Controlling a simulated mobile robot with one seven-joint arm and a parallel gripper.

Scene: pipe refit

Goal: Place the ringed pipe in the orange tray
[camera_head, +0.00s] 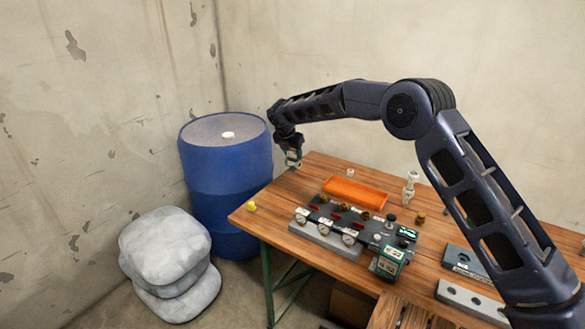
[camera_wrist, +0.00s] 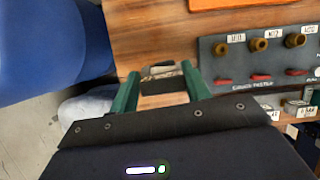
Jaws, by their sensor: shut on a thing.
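My gripper (camera_head: 293,161) hangs over the back left part of the wooden table, left of the orange tray. In the wrist view its two green fingers (camera_wrist: 160,74) are shut on a short grey piece with dark bands, which I take to be the ringed pipe (camera_wrist: 163,69). The fingers partly hide it, and its full length does not show. The orange tray (camera_head: 354,194) lies on the table behind the gauge panel and looks empty. Only an edge of the tray (camera_wrist: 215,3) shows at the top of the wrist view.
A dark panel (camera_wrist: 232,68) with brass fittings, red levers and gauges stands in front of the tray. A pale fitting (camera_head: 409,187) stands right of the tray. A yellow piece (camera_head: 251,206) lies by the table's left edge. A blue barrel (camera_head: 226,175) stands left of the table.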

